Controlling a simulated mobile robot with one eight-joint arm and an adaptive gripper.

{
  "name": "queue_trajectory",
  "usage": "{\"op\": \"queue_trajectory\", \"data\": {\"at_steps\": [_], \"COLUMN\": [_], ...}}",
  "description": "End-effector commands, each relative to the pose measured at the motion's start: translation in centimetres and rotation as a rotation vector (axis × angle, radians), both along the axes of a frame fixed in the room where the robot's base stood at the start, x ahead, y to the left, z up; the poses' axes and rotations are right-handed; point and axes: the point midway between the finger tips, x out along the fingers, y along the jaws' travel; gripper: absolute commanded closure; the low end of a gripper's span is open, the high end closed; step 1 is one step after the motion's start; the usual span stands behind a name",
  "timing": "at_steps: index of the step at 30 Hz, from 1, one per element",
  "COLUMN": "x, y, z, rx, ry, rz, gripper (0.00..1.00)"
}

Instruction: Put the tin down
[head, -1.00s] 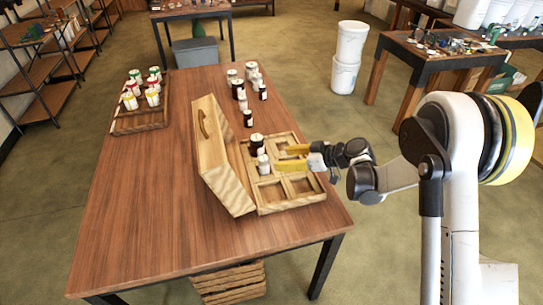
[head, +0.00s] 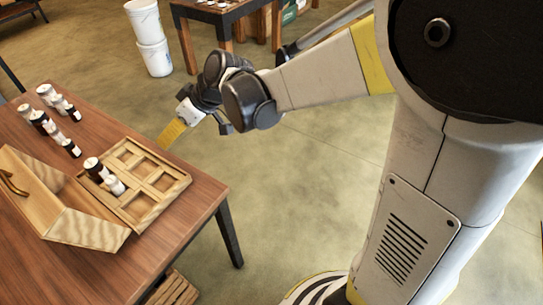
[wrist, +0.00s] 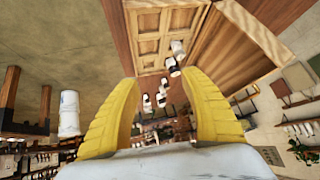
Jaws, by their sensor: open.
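My gripper (head: 171,134) is off the box's far right side, above the table's edge, apart from both tins. Its yellow fingers are spread with nothing between them, as the wrist view shows (wrist: 162,88). The tins' bases are hidden by the compartment walls.
The box's lid (head: 80,228) stands open on its left side. White buckets (head: 150,40) are stacked on the floor beyond.

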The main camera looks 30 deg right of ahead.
Motion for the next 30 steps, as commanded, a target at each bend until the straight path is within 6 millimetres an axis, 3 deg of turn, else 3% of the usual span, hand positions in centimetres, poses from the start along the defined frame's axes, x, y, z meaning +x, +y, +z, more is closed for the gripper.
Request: {"op": "queue_trajectory", "data": {"at_steps": [3, 6, 12, 15, 21, 30], "x": [-4.5, -8.4, -15.6, -18.0, -20.2, -20.3], "y": [-4.1, -7.6, -13.6, -15.6, -17.5, -17.6], "z": [2.3, 3.3, 3.6, 3.2, 2.6, 2.6], "rx": [-0.054, -0.094, -0.147, -0.159, -0.168, -0.168], "ry": [0.041, 0.063, 0.070, 0.062, 0.049, 0.048], "rz": [-0.164, -0.311, -0.581, -0.677, -0.770, -0.777], "gripper": [0.47, 0.47, 0.47, 0.47, 0.47, 0.47]}}
